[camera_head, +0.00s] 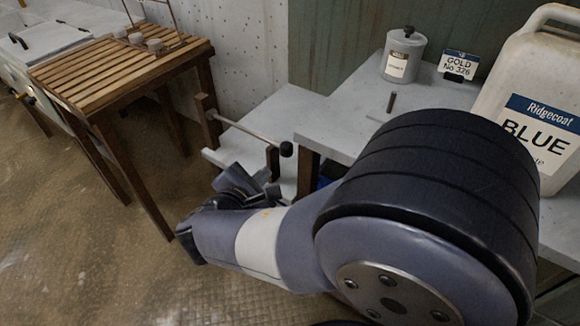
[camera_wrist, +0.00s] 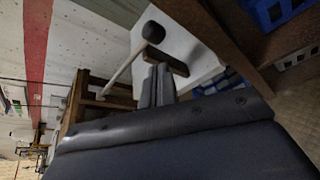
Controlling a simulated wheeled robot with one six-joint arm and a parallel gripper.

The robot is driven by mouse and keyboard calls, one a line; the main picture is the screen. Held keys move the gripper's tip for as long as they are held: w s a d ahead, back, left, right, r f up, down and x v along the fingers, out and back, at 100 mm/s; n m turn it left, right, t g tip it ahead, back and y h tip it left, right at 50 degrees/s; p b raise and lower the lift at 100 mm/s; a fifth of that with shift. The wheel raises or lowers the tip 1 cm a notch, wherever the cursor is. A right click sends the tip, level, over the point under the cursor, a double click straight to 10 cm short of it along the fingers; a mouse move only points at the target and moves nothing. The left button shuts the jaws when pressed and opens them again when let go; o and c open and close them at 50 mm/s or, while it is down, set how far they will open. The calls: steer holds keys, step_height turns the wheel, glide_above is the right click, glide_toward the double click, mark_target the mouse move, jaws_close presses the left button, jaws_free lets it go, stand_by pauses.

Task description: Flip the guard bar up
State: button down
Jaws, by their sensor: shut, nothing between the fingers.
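The guard bar (camera_head: 240,132) is a thin pale rod in the head view. It lies low across the front of a white shelf, from a left wooden post (camera_head: 207,118) to a short right wooden post (camera_head: 272,162). A black knob (camera_head: 286,149) caps its right end. In the wrist view the bar (camera_wrist: 122,72) runs down and left from the knob (camera_wrist: 153,32). My gripper (camera_head: 238,180) is below the bar, near its right end. Its fingers (camera_wrist: 158,72) are shut and empty, close beside the bar. I cannot tell whether they touch it.
A slatted wooden table (camera_head: 120,70) stands at the left. A grey bench at the right bears a grey canister (camera_head: 403,55), a GOLD sign (camera_head: 459,65) and a white BLUE jug (camera_head: 530,95). A blue crate (camera_wrist: 275,10) shows in the wrist view.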

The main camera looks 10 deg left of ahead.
steer(key=shift+a+f, duration=0.3)
steer(key=b+x, duration=0.2)
steer(key=x, duration=0.8)
steer(key=shift+w+r, duration=0.1)
steer(key=shift+r, duration=0.2)
